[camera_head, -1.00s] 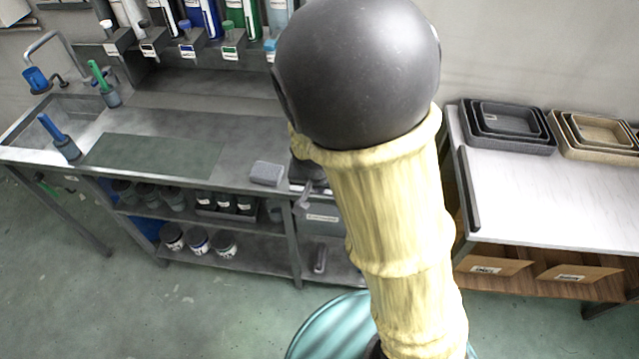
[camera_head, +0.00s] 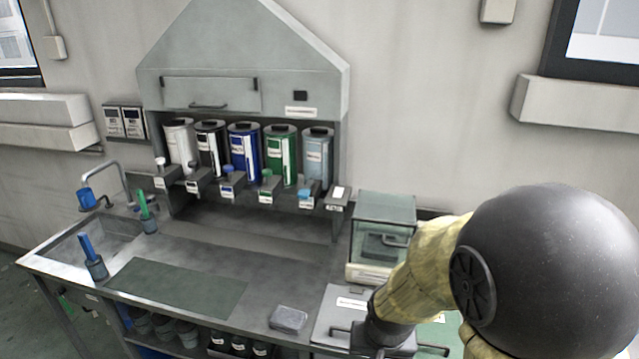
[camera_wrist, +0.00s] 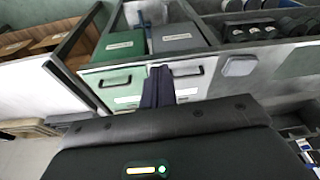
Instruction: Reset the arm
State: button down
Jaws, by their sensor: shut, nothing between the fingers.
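My gripper shows in the wrist view (camera_wrist: 158,88) as two dark fingers side by side, closed together with nothing between them. In the wrist view they reach over a green and a grey drawer front with black handles. In the head view my arm, with a big dark ball joint and a yellow sleeve, fills the lower right. The dark wrist end of the arm is at the right part of the bench, in front of a glass-fronted box (camera_head: 383,222). The fingertips are hard to make out there.
A steel bench (camera_head: 190,245) runs along the wall with a sink (camera_head: 85,245) at left. A grey sponge-like block (camera_head: 288,319) lies near its front edge. Several coloured canisters stand under a hood (camera_head: 240,70). The green mat (camera_head: 178,288) is clear.

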jog(key=s+d+r+n, duration=0.1)
jog(key=s+d+r, duration=0.1)
jog(key=s+d, duration=0.2)
jog(key=shift+s, duration=0.15)
jog(key=shift+d, duration=0.1)
dwell(1.1)
